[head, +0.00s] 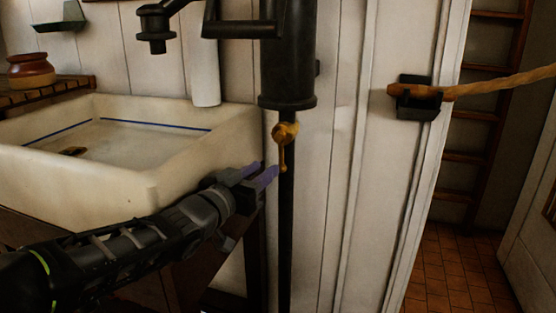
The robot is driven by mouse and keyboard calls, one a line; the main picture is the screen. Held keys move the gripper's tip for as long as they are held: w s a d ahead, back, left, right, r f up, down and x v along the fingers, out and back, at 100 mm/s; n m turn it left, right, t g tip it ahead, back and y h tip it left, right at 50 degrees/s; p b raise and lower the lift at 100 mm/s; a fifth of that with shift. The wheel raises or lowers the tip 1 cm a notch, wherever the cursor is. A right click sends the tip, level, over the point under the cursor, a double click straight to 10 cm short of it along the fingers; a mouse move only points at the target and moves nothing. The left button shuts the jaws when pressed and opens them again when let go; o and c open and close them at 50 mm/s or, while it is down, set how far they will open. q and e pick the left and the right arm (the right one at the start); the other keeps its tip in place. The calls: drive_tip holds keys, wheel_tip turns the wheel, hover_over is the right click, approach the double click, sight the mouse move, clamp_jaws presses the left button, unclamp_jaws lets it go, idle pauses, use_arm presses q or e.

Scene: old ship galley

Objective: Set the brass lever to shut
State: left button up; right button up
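The brass lever (283,151) hangs from a small round brass cock (285,132) just under the black cylinder of the pump (287,60). It points almost straight down in front of the thin black pipe. My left gripper (262,172) comes in from the lower left, with its purple fingertips just left of the lever's lower end. The two fingertips show apart with nothing seen between them. I cannot tell how far the fingertips are from the lever in depth. My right gripper is not in view.
A cream sink (136,180) stands close behind and left of my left arm. A black handle (240,28) juts from the pump above. A brown jar (30,70) sits on a slatted rack at left.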

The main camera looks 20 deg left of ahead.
sight(280, 158)
use_arm(q)
drive_tip(key=b+x, duration=0.2)
drive_tip(key=x, duration=0.4)
drive_tip(key=shift+w+d+f, duration=0.15)
drive_tip(key=shift+w, duration=0.55)
drive_tip(key=shift+c, duration=0.3)
clamp_jaws()
idle(0.5)
